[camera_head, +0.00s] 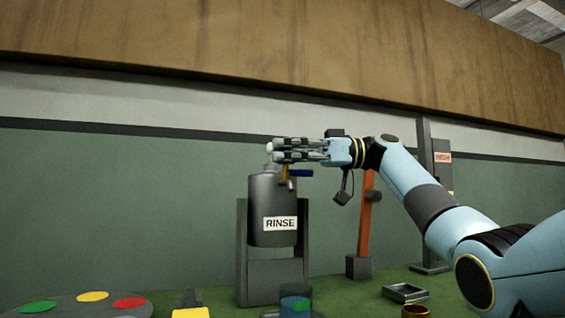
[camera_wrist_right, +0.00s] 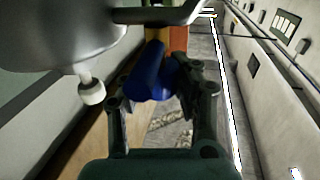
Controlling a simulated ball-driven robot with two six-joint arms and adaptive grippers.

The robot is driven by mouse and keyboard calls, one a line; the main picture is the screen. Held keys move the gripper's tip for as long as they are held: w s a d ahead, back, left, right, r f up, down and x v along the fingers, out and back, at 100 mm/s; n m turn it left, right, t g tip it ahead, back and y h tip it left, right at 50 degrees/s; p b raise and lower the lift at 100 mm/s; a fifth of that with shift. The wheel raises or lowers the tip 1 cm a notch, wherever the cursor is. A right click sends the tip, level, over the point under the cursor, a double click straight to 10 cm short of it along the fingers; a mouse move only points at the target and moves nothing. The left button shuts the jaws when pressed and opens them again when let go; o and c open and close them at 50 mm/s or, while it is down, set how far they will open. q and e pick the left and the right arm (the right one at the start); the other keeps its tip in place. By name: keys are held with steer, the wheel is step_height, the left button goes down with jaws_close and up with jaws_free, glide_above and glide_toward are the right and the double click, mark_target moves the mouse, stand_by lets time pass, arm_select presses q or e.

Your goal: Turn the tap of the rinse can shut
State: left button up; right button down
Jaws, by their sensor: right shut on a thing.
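The rinse can (camera_head: 271,205) is a dark grey canister with a white RINSE label. It stands upright in a grey stand (camera_head: 273,274). Its tap has a brass body (camera_head: 286,180) and a blue handle (camera_head: 301,173) near the can's top. My right gripper (camera_head: 290,150) comes in from the right at the can's top. In the right wrist view, the blue handle (camera_wrist_right: 148,78) lies between the two dark fingers, which are shut on it. The can (camera_wrist_right: 65,35) and a white knob (camera_wrist_right: 92,92) show left of the fingers. My left gripper is out of view.
A palette (camera_head: 60,308) with green, yellow and red discs is at the lower left. A yellow piece (camera_head: 190,313), a dark bluish cup (camera_head: 295,302), a small metal tray (camera_head: 405,292) and a brass ring (camera_head: 414,312) lie in front. An orange post (camera_head: 365,225) stands right of the can.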

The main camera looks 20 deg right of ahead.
steer(key=shift+d+n+g, duration=0.15)
steer(key=shift+n+g, duration=0.15)
steer(key=shift+g, duration=0.2)
steer(key=c, duration=1)
jaws_free()
steer(key=shift+d, duration=0.15)
steer(key=shift+c, duration=0.2)
steer(key=shift+o, duration=0.7)
steer(key=s+d, duration=0.1)
steer(key=d, duration=1)
steer(key=shift+s+d, duration=0.35)
steer(key=shift+s, duration=0.05)
